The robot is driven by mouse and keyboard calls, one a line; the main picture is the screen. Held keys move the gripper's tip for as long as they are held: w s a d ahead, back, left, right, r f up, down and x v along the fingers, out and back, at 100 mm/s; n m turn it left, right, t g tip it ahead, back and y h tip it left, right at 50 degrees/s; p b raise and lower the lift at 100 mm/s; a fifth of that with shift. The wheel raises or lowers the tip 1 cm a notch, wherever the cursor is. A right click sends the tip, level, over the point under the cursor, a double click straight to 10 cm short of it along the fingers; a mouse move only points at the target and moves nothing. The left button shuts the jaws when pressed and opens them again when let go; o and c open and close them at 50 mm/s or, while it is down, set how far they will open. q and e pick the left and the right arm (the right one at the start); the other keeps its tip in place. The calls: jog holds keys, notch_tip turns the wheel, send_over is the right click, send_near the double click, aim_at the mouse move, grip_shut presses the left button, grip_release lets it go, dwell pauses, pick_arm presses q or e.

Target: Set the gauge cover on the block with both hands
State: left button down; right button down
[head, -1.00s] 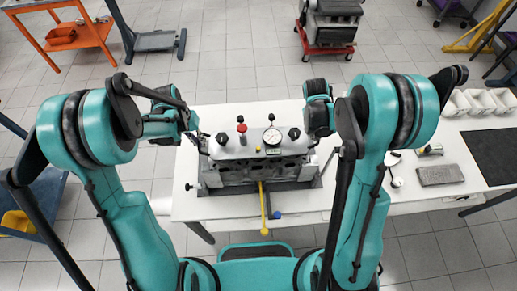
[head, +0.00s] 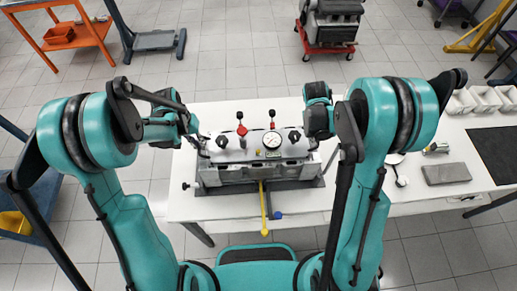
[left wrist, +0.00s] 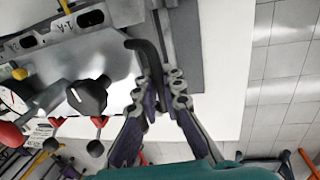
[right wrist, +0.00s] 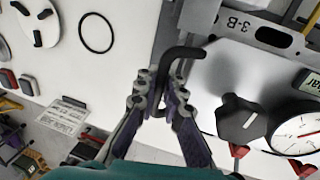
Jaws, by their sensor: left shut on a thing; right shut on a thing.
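The gauge cover (head: 240,154) is a silver plate with a round white dial, black knobs and red parts, roughly level over the engine block (head: 236,177) in the head view. The block's front face shows below its near edge. I cannot tell whether the cover touches the block. My left gripper (left wrist: 160,88) is shut on a bent black handle (left wrist: 148,52) at the cover's left end. My right gripper (right wrist: 160,96) is shut on the matching black handle (right wrist: 182,53) at its right end. The block's top is largely hidden under the cover.
The block stands on a white table (head: 215,209). A yellow-handled tool (head: 264,211) lies at its front. A grey slab (head: 446,173), a dark mat (head: 497,152) and white bins (head: 487,98) are on the right.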

pick_arm(q)
jog(key=c, duration=1.6)
grip_release()
jog(key=shift+f, duration=0.1)
jog(key=shift+c, duration=0.2)
pick_arm(e)
jog(key=c, duration=1.6)
grip_release()
jog(key=shift+f, duration=0.1)
jog(key=shift+c, duration=0.2)
